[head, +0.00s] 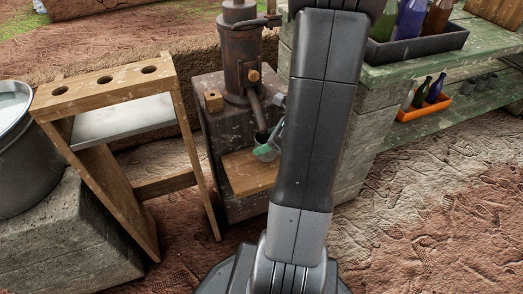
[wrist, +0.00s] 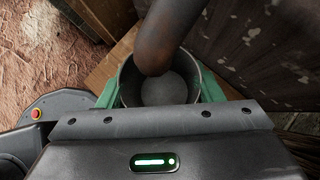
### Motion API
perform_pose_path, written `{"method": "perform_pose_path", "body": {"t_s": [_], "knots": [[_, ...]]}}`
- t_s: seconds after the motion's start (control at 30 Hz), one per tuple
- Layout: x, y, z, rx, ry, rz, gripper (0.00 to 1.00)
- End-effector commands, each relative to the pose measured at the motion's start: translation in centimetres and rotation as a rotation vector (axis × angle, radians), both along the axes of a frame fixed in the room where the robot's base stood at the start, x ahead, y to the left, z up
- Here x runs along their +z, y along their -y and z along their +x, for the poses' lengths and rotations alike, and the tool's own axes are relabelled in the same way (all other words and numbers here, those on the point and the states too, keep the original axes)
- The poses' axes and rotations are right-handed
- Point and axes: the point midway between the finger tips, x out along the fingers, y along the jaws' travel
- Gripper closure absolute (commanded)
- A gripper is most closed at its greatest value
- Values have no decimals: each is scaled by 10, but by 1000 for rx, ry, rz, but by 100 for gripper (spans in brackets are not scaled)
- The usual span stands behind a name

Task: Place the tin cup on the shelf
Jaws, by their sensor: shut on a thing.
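The tin cup (wrist: 127,88) is grey and round, seen from above in the wrist view with its mouth facing the camera. The green fingers of my gripper (wrist: 160,92) are on either side of it, shut on it. A rusty pipe spout (wrist: 168,38) comes down over the cup's mouth and hides part of it; a smooth grey surface shows inside. In the head view my gripper (head: 267,151) is at the spout, above a small wooden ledge, and my arm hides much of it. A green-painted shelf unit (head: 416,68) stands at the right; small dark cup-like things (head: 482,81) are on its lower board.
The rusty boiler (head: 242,55) stands on a dark block (head: 212,125) with a wooden ledge (head: 247,173). A wooden rack (head: 105,85) with holes and a metal bucket (head: 12,120) are at the left. Bottles stand in a dark tray (head: 418,45) and an orange tray (head: 424,107) at the right.

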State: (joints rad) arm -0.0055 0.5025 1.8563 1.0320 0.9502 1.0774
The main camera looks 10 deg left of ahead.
Motion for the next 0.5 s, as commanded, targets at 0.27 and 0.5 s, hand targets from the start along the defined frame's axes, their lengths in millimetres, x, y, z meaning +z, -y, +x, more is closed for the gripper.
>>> {"method": "perform_pose_path", "body": {"t_s": [0.27, 0.5], "knots": [[-1, -17, 2, 2, 2, 0, 66], [-36, -15, 2, -1, -1, 0, 66]]}}
